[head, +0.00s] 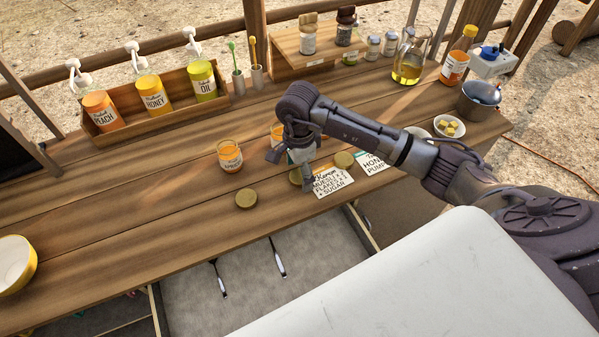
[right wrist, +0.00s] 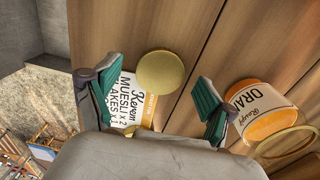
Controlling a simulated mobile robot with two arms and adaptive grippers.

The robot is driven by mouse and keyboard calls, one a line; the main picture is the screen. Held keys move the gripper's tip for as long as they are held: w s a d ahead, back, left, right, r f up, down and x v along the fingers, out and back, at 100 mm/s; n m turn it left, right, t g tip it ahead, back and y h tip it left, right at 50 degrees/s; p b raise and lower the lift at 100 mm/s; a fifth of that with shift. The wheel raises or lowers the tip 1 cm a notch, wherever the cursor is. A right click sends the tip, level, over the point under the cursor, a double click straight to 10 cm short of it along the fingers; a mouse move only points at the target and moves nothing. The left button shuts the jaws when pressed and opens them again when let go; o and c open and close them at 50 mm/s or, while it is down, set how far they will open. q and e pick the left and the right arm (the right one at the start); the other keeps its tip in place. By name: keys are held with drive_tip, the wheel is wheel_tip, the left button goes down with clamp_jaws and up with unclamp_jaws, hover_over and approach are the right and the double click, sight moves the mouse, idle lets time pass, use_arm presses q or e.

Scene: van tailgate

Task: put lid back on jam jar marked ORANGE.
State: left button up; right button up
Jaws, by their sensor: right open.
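The jam jar marked ORANGE (right wrist: 262,112) stands open on the counter at the right of the right wrist view. In the head view a jar behind my gripper (head: 277,133) is mostly hidden. My right gripper (head: 296,160) is low over the counter, open and empty. In the right wrist view, a gold lid (right wrist: 160,72) lies between its spread green-padded fingers (right wrist: 152,98). That lid is partly hidden in the head view (head: 296,176). Other gold lids lie near the front edge (head: 246,199) and by the cards (head: 343,160). My left gripper is out of view.
The APRICOT jar (head: 230,157) stands left of my gripper. Paper cards (head: 332,182) lie at its right. A wooden box (head: 108,143) with PEACH, HONEY and OIL containers stands behind. A bowl (head: 449,127) and pot (head: 479,100) are at right. The left counter is largely clear.

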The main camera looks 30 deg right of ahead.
sight(299, 175)
drive_tip(key=shift+f, duration=0.15)
drive_tip(key=c, duration=0.8)
drive_tip(key=shift+c, duration=0.2)
drive_tip(key=shift+r+b, duration=0.3)
drive_tip(key=shift+r, duration=0.25)
wheel_tip(299, 175, up, 3)
drive_tip(key=shift+w+f+b, duration=0.1)
drive_tip(key=shift+f+b, duration=0.05)
drive_tip(key=shift+b, duration=0.3)
drive_tip(key=s+d+r+b, duration=0.3)
drive_tip(key=s+d+r, duration=0.4)
drive_tip(key=d, duration=0.2)
drive_tip(key=shift+d+r, duration=0.15)
drive_tip(key=shift+d, duration=0.2)
